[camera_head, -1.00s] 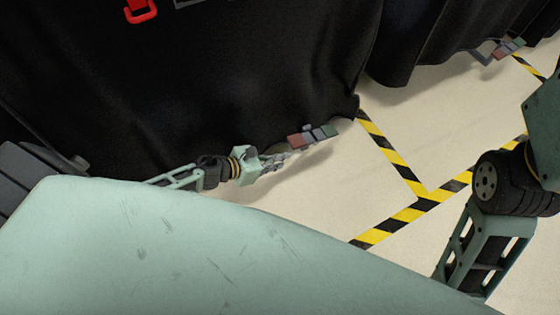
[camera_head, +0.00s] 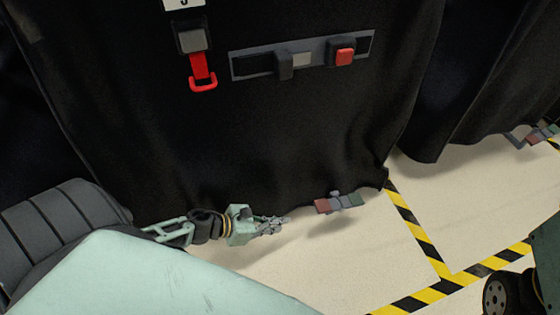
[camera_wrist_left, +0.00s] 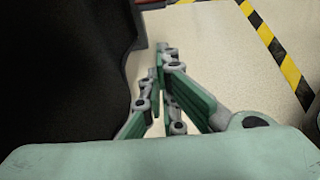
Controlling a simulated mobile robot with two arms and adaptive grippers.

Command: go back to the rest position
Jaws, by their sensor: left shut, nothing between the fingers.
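My left gripper (camera_head: 272,225) is low beside the lower edge of a black covered cart (camera_head: 270,140) in the head view. Its fingers are together with nothing between them. In the left wrist view the left gripper (camera_wrist_left: 163,55) points over the pale floor, with the black cover close on its left.
The cover carries a red pull handle (camera_head: 203,82) and a grey strip (camera_head: 302,56) with a red button. A second covered cart (camera_head: 490,80) stands at the right.

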